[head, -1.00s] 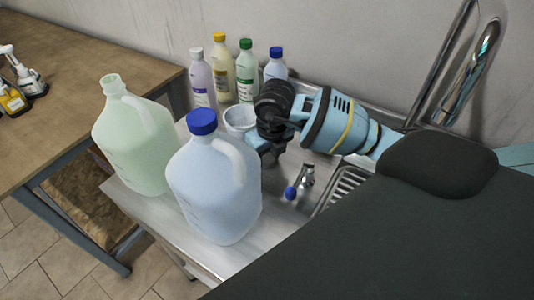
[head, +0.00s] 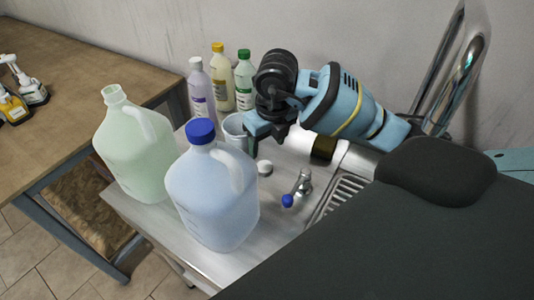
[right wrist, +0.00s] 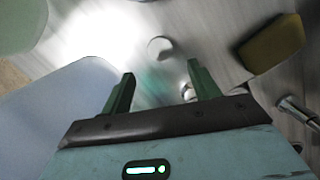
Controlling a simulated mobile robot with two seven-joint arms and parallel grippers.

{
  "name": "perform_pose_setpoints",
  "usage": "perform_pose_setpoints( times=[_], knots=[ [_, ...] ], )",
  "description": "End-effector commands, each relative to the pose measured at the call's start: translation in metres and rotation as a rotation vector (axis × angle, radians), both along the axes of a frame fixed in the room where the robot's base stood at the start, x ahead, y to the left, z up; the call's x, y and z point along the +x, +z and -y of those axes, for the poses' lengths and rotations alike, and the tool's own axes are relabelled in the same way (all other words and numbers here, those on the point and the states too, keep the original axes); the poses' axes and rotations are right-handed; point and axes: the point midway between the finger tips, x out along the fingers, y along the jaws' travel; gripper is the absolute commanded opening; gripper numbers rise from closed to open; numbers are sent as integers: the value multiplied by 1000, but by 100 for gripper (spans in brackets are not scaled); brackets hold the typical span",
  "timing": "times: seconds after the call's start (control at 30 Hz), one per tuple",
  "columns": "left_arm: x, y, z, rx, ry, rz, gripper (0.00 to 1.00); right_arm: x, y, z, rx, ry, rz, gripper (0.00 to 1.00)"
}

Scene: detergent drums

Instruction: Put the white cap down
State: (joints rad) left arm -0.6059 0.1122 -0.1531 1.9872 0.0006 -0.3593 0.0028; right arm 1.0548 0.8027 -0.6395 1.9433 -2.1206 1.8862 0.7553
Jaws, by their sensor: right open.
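The white cap (head: 264,168) lies on the steel counter, to the right of the blue drum (head: 212,195). In the right wrist view the white cap (right wrist: 160,47) shows just beyond the fingertips, apart from them. My right gripper (head: 264,143) is open and empty above the counter, behind the cap in the head view. In the right wrist view its green fingers (right wrist: 161,80) stand apart with nothing between them. The green drum (head: 135,148) stands at the left with its neck uncapped. The blue drum wears a blue cap. My left gripper is not in view.
Several bottles, including a purple one (head: 201,92), stand at the back near the wall. A chrome tap (head: 302,183) with a blue end is right of the cap. A yellowish block (right wrist: 272,45) shows in the wrist view.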

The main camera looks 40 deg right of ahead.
Motion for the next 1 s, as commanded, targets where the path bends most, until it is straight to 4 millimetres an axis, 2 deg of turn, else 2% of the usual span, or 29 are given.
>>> perform_pose_setpoints(
  times=[0.1,0.3,0.9,1.0],
  knots=[
    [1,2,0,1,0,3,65,-2,19,0,0,0,3,61],
    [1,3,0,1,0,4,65,-5,33,0,-1,0,0,61],
    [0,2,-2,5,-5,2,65,-5,34,0,0,0,-1,61],
    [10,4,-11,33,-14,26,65,-4,33,-1,8,-2,7,61]
  ],
)
